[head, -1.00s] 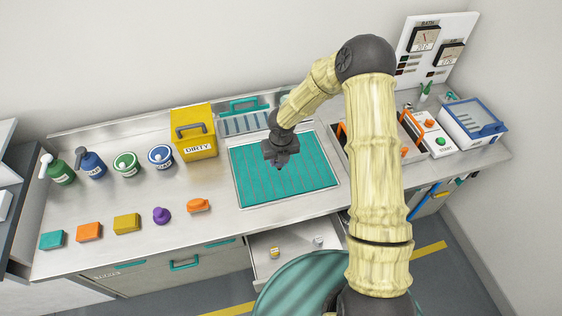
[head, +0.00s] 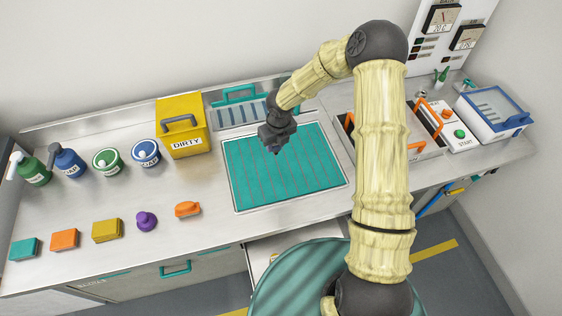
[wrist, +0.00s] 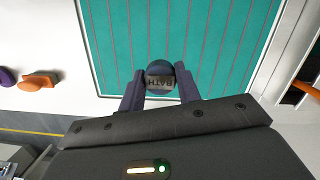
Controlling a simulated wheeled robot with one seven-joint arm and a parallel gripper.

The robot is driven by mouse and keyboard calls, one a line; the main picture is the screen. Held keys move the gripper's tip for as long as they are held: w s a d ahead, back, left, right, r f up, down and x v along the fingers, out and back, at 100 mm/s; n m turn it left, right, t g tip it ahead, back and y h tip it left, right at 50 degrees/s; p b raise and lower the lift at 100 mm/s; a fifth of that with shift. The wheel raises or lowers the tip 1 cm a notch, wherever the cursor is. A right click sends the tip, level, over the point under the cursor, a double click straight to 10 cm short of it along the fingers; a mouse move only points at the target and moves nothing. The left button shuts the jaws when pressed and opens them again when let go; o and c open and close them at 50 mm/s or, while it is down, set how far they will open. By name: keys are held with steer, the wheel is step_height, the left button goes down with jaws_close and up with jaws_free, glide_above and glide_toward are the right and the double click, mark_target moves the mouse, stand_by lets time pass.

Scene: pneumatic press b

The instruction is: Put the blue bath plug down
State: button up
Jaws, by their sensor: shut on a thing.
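The blue bath plug (wrist: 160,76) sits between my fingertips in the wrist view. The same gripper shows in the wrist view (wrist: 160,90), with a finger on each side of the plug. In the head view the plug is too small and dark to tell from the gripper. I cannot tell how high above the mat it is.
Left of the mat are a yellow DIRTY box (head: 183,128), several bottles and tubs, and a row of coloured blocks with a purple piece (head: 146,221) and an orange piece (head: 187,209). A blue-edged bin (head: 492,112) and a START panel (head: 455,130) stand right. An open drawer (head: 262,258) juts out below.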

mark_target(276, 154)
steer(key=shift+s, duration=0.1)
step_height(276, 154, down, 5)
steer(key=shift+f, duration=0.2)
steer(key=shift+d+f, duration=0.15)
steer(key=shift+f, duration=0.2)
steer(key=shift+f, duration=0.1)
step_height(276, 154, down, 3)
steer(key=shift+p, duration=0.3)
steer(key=shift+f, duration=0.35)
steer(key=shift+f, duration=0.1)
